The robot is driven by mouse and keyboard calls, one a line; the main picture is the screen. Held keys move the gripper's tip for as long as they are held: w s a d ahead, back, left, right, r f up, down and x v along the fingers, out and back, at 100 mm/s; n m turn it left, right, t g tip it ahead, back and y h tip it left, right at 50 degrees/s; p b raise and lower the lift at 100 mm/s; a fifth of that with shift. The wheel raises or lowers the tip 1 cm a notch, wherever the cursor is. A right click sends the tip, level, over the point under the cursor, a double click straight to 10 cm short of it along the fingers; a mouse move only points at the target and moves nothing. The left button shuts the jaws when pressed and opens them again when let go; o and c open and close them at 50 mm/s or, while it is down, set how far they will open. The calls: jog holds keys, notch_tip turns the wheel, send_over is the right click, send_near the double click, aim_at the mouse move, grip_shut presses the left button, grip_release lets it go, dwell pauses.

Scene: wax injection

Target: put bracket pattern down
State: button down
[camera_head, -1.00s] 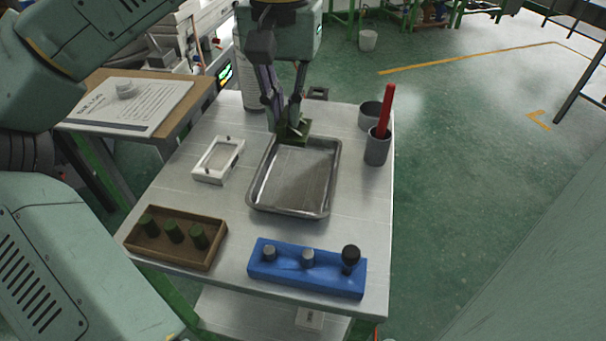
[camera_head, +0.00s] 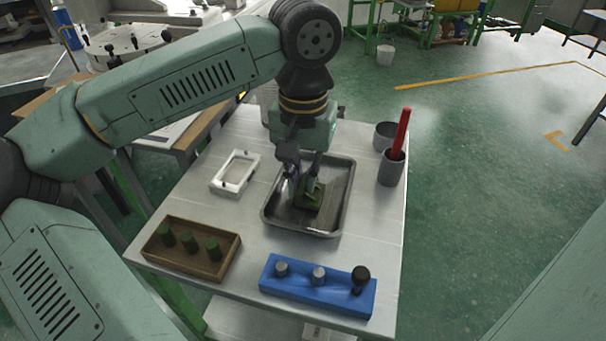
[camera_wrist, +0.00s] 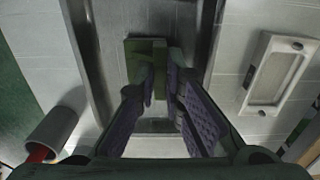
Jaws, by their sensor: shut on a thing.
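The bracket pattern is a small dark green wax piece (camera_head: 310,195), between my fingertips over the metal tray. My gripper (camera_head: 303,186) points down and is shut on it; in the wrist view (camera_wrist: 160,92) the fingers close on the bracket pattern (camera_wrist: 146,58). The shallow metal tray (camera_head: 338,222) lies on the table, and the bracket pattern is inside its rim outline. I cannot tell whether the pattern touches the tray floor. My fingers hide part of it.
A white frame (camera_head: 222,187) lies left of the tray. A brown box with green plugs (camera_head: 222,270) and a blue block with knobs (camera_head: 320,294) are in front. Grey cups (camera_head: 391,170), one holding a red rod (camera_head: 402,130), stand at the right. The table's right side has bare room.

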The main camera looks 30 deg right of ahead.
aim_at(303, 183)
jog(key=shift+f, duration=0.1)
jog(key=shift+f, duration=0.15)
jog(key=c, duration=1.7)
grip_release()
notch_tip(303, 183, up, 12)
jog(key=shift+r+b, duration=0.25)
jog(key=shift+b, duration=0.2)
